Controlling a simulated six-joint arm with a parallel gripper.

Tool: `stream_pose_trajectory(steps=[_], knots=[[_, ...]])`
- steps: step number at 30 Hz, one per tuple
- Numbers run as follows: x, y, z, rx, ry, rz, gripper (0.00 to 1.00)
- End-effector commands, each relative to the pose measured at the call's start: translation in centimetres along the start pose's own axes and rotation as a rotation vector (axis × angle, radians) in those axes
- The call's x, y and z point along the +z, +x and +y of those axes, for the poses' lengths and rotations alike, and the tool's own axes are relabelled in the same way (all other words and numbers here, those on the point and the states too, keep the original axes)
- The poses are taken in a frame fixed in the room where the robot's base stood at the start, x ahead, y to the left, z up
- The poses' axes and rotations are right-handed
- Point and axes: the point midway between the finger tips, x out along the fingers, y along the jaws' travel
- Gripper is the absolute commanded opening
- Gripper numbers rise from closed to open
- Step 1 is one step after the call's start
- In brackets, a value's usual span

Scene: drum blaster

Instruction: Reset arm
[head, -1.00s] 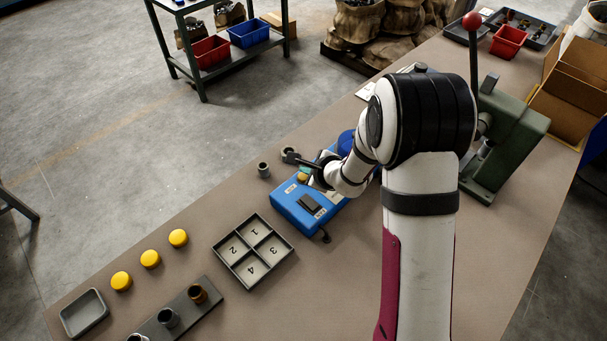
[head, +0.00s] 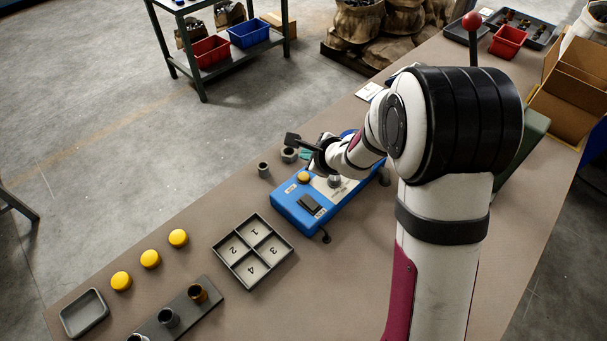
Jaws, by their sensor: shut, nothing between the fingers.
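My arm reaches in from the lower right of the head view and bends toward the left. My gripper (head: 293,140) is above the back edge of the workbench, shut and empty, with its dark fingers pointing left. Below and in front of it stands a blue machine (head: 290,207) with a black switch (head: 311,204) and a yellow button (head: 303,177). A grey knob-like part (head: 334,181) shows on its top. The gripper appears apart from the machine. My arm hides part of the machine's far end.
A four-compartment tray (head: 226,268), three yellow round pieces (head: 150,259), a grey dish (head: 84,314) and a holder with dark cups (head: 181,319) are at left. Two small grey cylinders (head: 263,170) stand behind the machine. A green press (head: 526,140) is partly hidden behind my arm.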

Motion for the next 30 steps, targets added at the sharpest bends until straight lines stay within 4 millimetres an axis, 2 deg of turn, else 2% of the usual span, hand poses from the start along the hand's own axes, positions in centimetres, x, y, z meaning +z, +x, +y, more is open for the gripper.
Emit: stream_pose_trajectory(steps=[15, 17, 18, 20, 22, 23, 24, 25, 26, 27, 28, 30], knots=[[0.0, 0.0, 0.0, 0.0, 0.0, 0.0, 0.0], [0.3, -0.2, -0.1, -0.001, -0.012, -0.01, 0.0], [1.1, -0.9, -0.2, -0.002, -0.045, -0.035, 0.0], [3.5, -3.1, -0.2, 0.005, -0.146, -0.109, 0.0], [7.1, -7.3, 1.1, 0.041, -0.334, -0.234, 0.0], [8.4, -9.6, 2.4, 0.073, -0.429, -0.286, 0.0], [9.5, -12.5, 4.6, 0.13, -0.56, -0.344, 0.0], [9.8, -14.7, 6.5, 0.183, -0.656, -0.374, 0.0], [9.6, -16.8, 8.5, 0.242, -0.747, -0.393, 0.0], [8.6, -19.4, 11.2, 0.326, -0.861, -0.399, 0.0], [7.5, -21.2, 13.0, 0.392, -0.938, -0.389, 0.0], [4.1, -24.8, 16.3, 0.539, -1.082, -0.33, 0.0]])
